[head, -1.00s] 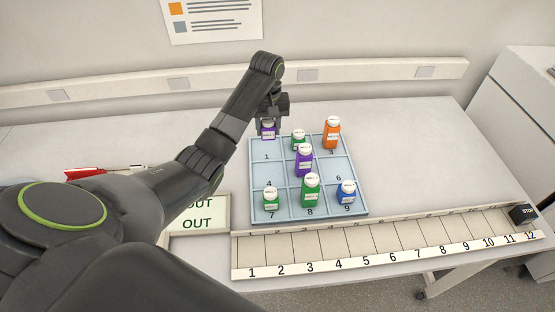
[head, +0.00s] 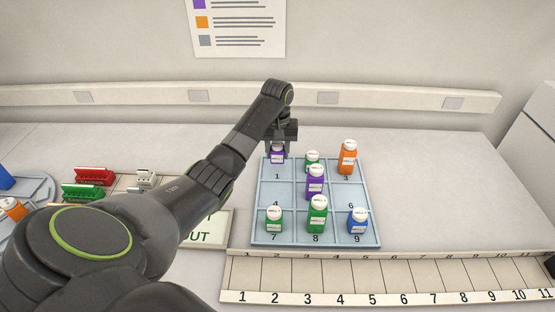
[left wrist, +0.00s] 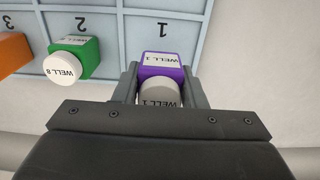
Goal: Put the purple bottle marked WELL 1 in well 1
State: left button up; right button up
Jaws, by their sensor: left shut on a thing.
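The purple bottle (head: 277,154) is between the fingers of my left gripper (head: 279,150), over the far edge of well 1 in the blue tray (head: 260,215). In the left wrist view the purple bottle (left wrist: 163,68), with a white cap and a label reading WELL 1, sits between the two fingers of my left gripper (left wrist: 165,85). The printed 1 of the well shows in front of it. Whether its base touches the well floor is hidden. My right gripper is not in view.
A green bottle (head: 312,161) stands in well 2, an orange one (head: 347,157) in well 3 and a purple one (head: 315,181) in the middle well. Green and blue bottles fill the near row. A numbered rail (head: 390,275) lies in front; racks (head: 90,174) stand left.

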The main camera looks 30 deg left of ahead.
aim_at(277, 160)
pick_arm(q)
jog(key=shift+f, duration=1.7)
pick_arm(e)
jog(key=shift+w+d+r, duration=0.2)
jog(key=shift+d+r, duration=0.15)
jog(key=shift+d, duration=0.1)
pick_arm(q)
jog(key=o, duration=1)
jog(key=shift+f, duration=0.1)
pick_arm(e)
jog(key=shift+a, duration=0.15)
